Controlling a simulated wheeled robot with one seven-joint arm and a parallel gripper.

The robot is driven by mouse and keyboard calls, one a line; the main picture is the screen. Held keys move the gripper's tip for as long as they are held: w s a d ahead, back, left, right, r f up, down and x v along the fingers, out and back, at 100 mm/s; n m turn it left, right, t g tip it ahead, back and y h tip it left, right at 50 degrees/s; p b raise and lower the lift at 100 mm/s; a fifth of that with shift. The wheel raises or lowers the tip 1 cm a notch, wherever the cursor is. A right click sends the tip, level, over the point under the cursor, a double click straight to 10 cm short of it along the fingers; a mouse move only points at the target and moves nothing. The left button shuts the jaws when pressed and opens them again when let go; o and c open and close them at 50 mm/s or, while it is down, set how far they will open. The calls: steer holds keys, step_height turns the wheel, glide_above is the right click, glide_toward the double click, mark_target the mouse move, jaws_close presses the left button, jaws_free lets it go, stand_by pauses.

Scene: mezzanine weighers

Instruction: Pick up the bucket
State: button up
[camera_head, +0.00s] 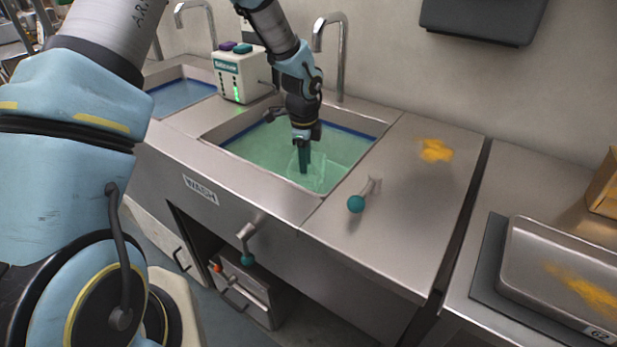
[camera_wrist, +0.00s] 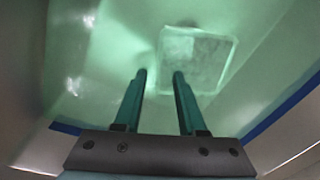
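The bucket is a clear, square-looking container (camera_wrist: 205,58) in the green-tinted basin. It shows faintly in the head view (camera_head: 318,176), low in the sink (camera_head: 222,131) near its front edge. My gripper (camera_wrist: 159,76) points down into the basin; it also shows in the head view (camera_head: 304,170). Its two teal fingers are apart with no object clearly between them. In the wrist view the right fingertip overlaps the bucket's left edge, and the left fingertip lies left of it. I cannot tell whether either finger touches the bucket.
A white dispenser box (camera_head: 241,76) stands left of the basin, and a curved tap (camera_head: 341,55) rises behind it. A metal tray (camera_head: 520,235) sits far right. Yellow powder (camera_head: 436,150) marks the counter.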

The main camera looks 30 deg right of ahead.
mark_target(305, 179)
steer(key=shift+w+f+p, duration=0.15)
steer(key=shift+f+p, duration=0.45)
steer(key=shift+f, duration=1.1)
steer(key=shift+w+f+p, duration=0.1)
steer(key=shift+f+p, duration=0.5)
steer(key=shift+f, duration=1.05)
jaws_close()
steer(key=shift+d, duration=0.1)
